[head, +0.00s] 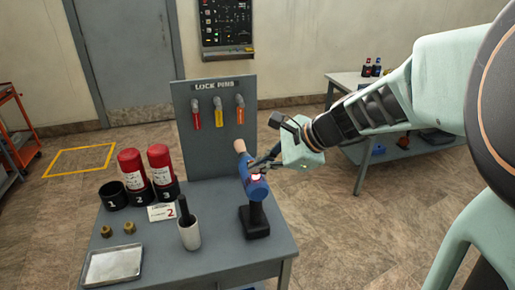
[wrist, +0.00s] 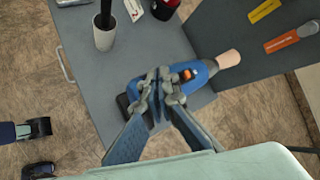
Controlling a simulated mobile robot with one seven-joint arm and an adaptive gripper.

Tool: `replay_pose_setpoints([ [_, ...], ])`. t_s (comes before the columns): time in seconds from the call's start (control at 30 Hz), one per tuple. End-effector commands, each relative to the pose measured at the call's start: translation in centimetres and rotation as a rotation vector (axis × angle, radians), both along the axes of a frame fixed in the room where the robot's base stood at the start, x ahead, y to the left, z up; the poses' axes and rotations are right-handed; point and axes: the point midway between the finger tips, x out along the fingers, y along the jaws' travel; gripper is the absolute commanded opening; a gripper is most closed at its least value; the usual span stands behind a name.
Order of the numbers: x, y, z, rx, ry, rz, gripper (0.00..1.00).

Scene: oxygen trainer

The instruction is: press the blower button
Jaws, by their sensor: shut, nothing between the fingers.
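The blue blower (head: 257,189) stands upright on its black base near the right edge of the grey table, with a tan nozzle at its top. In the wrist view the blower (wrist: 200,70) lies beyond my fingertips, and its orange button (wrist: 187,74) shows on the blue body. My gripper (head: 256,165) is shut and empty, just above the blower in the head view. In the wrist view my gripper's fingertips (wrist: 160,92) overlap the blower just left of the button. I cannot tell whether they touch it.
The table (head: 215,262) carries two red cylinders (head: 132,168) in numbered black cups, a white cup (head: 189,234) with a black handle, brass nuts and a metal tray (head: 113,265). A lock-pin board (head: 214,130) rises behind the blower.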

Motion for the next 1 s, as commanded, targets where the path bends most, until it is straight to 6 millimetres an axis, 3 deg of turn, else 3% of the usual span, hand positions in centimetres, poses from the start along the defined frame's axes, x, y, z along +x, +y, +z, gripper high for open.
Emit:
replay_pose_setpoints([
  [0.6,0.0,0.0,5.9,0.0,-0.001,0.0,0.0],
  [1.0,0.2,-0.2,6.0,0.001,-0.003,-0.009,0.0],
])
